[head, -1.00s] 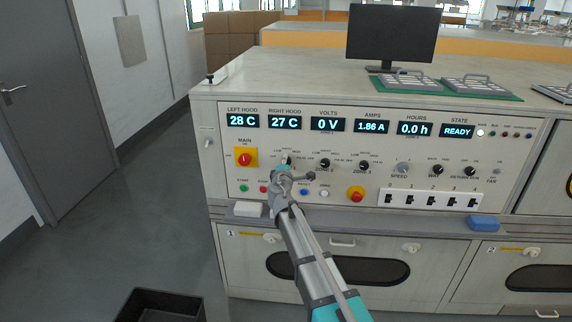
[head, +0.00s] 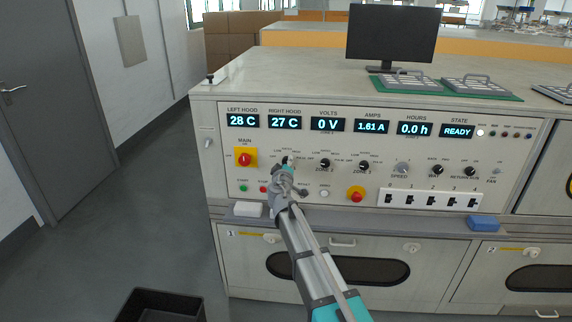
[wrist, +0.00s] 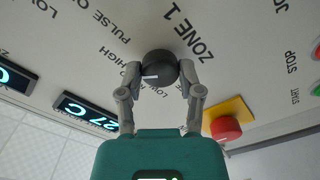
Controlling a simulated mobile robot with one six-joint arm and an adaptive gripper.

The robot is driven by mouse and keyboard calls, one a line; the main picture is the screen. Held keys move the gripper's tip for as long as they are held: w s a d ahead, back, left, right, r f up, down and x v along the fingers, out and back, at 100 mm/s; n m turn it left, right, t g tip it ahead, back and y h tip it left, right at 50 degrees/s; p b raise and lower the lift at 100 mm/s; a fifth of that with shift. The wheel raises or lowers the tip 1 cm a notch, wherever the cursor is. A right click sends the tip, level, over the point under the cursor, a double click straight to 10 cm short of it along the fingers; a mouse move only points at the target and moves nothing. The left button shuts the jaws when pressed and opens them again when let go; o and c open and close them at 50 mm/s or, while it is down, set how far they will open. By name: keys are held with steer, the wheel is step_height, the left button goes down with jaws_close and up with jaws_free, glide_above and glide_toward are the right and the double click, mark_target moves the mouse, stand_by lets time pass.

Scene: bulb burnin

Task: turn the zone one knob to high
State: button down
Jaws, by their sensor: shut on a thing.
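My gripper (wrist: 159,75) is shut on the knob, one finger on each side. In the head view my gripper (head: 285,168) is at the panel's left part and mostly hides the knob.
The red main switch (head: 244,158) on its yellow plate is close left of my gripper. The zone 2 knob (head: 325,163) is to the right. Push buttons sit just below, including a green one (head: 244,188). A white block (head: 248,209) lies on the ledge below.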

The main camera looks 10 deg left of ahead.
steer(key=shift+m, duration=0.4)
steer(key=shift+c, duration=1.3)
jaws_free()
steer(key=shift+s, duration=0.15)
steer(key=s, duration=1.1)
steer(key=shift+s+d, duration=0.25)
steer(key=shift+s, duration=0.1)
